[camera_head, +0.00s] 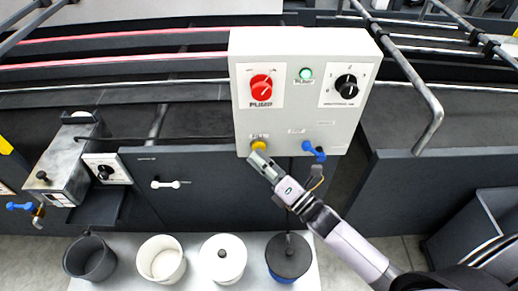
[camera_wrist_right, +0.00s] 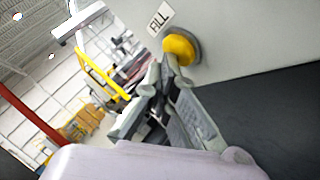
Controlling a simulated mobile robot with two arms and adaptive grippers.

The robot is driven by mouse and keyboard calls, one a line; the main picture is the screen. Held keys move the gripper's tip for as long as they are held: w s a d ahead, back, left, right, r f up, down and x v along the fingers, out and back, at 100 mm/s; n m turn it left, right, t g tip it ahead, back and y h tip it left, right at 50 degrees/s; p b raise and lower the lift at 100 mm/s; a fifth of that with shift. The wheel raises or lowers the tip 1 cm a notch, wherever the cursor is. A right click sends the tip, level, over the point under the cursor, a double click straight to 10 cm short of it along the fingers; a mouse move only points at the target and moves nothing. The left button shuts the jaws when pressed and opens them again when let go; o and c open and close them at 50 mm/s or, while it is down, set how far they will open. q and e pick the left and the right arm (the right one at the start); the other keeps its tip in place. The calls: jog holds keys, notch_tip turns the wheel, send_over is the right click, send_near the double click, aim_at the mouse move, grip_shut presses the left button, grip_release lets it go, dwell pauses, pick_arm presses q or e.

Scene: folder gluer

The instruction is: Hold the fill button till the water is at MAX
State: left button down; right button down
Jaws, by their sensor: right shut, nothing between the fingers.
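The yellow fill button (camera_head: 259,146) sits at the lower left of the white control box (camera_head: 300,125). In the right wrist view the button (camera_wrist_right: 180,48) is a yellow dome in a dark ring, beside a FILL label (camera_wrist_right: 159,18). My right gripper (camera_head: 259,158) is shut and empty, its tips at the button's lower edge. In the wrist view its fingertips (camera_wrist_right: 162,70) overlap the button's edge. I cannot tell whether the button is pressed in. No water level or MAX mark can be made out. My left gripper is not in view.
The box also carries a red pump knob (camera_head: 261,88), a green lamp (camera_head: 305,74), a black selector (camera_head: 346,86) and a blue valve handle (camera_head: 314,151). Below, several pots, including a white one (camera_head: 161,260), stand on a light shelf. A grey tank-like unit (camera_head: 75,155) is at left.

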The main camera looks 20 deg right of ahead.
dwell(0.7)
jog(key=shift+s+a+p, duration=0.25)
jog(key=shift+s+p, duration=0.05)
jog(key=shift+s, duration=0.6)
jog(key=shift+s+a+p, duration=0.2)
jog(key=shift+s+a, duration=0.05)
jog(key=shift+s, duration=0.55)
jog(key=shift+s+a+p, duration=0.2)
jog(key=shift+s, duration=0.6)
jog(key=shift+s+a+p, duration=0.2)
jog(key=shift+s+a, duration=0.05)
jog(key=shift+s, duration=0.55)
jog(key=shift+f, duration=0.15)
